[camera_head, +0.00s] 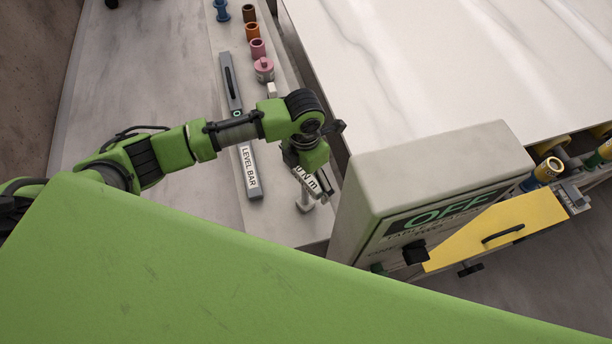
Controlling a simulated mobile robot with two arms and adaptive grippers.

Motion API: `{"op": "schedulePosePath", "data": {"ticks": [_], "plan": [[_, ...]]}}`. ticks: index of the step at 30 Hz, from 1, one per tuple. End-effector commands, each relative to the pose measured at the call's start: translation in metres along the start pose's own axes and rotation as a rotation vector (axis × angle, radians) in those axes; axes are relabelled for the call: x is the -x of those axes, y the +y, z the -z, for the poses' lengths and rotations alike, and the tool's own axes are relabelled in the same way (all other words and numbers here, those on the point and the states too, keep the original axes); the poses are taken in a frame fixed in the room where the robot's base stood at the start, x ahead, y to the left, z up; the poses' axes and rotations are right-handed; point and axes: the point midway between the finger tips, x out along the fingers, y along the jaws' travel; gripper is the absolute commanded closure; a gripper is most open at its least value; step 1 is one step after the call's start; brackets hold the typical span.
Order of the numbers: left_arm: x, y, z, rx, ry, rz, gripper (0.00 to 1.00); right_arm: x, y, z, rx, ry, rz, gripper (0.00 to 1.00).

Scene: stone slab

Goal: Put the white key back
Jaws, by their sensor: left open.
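My left gripper (312,182) reaches down over the right side of the grey ledge, just left of the grey control box. Its jaws are open. A small white block (272,90) stands beside the pink lidded pot, farther back. No other clear white key shows. My right gripper is not in view.
A long level bar (252,172) lies on the ledge under my left arm. Several coloured cups, including an orange one (252,31), and a pink lidded pot (264,70) line the back. The control box (430,165) reads OFF. A yellow drawer (500,232) and white slab (450,70) lie right.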

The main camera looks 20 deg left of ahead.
Motion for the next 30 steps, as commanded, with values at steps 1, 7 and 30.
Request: {"op": "schedulePosePath", "data": {"ticks": [1,7,30], "plan": [[0.003,0.001,-0.001,0.000,-0.002,-0.001,0.00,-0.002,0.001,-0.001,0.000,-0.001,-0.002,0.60],[0.034,0.001,-0.002,-0.001,-0.007,-0.002,0.00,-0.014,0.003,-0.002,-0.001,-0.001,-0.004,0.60],[0.121,0.000,0.000,0.000,0.000,0.001,0.00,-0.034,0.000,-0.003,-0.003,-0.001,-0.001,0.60]]}}
